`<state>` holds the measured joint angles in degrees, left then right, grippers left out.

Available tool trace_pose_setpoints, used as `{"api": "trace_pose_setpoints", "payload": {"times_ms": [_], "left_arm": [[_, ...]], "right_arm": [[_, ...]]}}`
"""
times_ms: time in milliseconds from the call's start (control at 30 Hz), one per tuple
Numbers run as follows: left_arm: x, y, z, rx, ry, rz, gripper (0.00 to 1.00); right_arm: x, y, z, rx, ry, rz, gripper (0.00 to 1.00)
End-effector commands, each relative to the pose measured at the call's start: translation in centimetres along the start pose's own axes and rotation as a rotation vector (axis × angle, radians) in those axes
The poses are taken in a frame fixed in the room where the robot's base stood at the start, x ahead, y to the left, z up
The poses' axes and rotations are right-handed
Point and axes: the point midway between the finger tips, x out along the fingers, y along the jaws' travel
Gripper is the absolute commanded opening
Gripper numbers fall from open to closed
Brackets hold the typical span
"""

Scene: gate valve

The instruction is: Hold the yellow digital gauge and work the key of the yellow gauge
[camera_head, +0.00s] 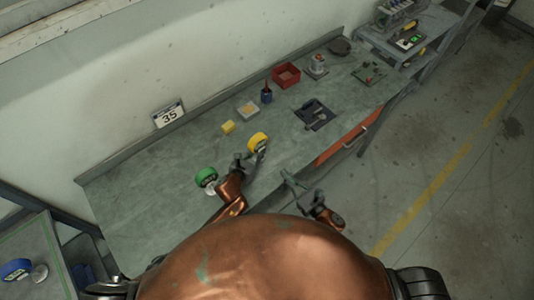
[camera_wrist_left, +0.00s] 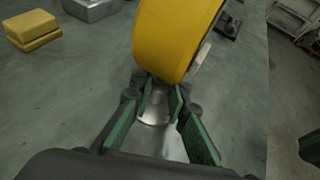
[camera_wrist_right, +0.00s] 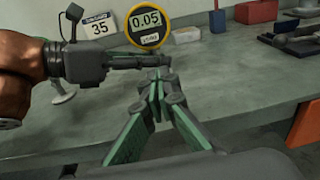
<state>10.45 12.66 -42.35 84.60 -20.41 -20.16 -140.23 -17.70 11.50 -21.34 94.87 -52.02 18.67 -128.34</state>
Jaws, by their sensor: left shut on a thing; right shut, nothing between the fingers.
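The yellow digital gauge (camera_head: 257,142) is over the workbench, at the tip of my left gripper (camera_head: 243,160). In the left wrist view its yellow rim (camera_wrist_left: 172,40) rises from between the fingers (camera_wrist_left: 160,92), which are shut on its lower part. A shiny metal part shows below the fingers. In the right wrist view the gauge face (camera_wrist_right: 148,22) reads 0.05, and its small key (camera_wrist_right: 149,41) shows under the display. My right gripper (camera_head: 288,180) is shut and empty. Its fingertips (camera_wrist_right: 158,82) are below and nearer than the gauge, apart from it.
A green gauge (camera_head: 206,176) stands on the bench (camera_head: 150,190) left of my left gripper. A yellow block (camera_head: 228,127), a red bin (camera_head: 286,75) and a dark tray (camera_head: 315,114) are farther along. A blue gauge (camera_head: 17,268) is on another table at lower left.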

Motion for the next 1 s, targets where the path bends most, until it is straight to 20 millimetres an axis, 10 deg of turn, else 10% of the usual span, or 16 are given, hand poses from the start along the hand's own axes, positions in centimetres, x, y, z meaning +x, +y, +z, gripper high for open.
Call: {"api": "trace_pose_setpoints", "payload": {"times_ms": [633, 1000], "left_arm": [[0.0, -0.1, 0.1, -0.001, -0.001, -0.001, 0.00], [0.0, -0.1, 0.1, -0.001, -0.002, -0.002, 0.00]], "right_arm": [[-2.5, -0.2, 1.4, 0.039, -0.088, 0.081, 0.00], [2.8, 0.2, 2.0, 0.038, -0.091, 0.083, 0.00]]}}
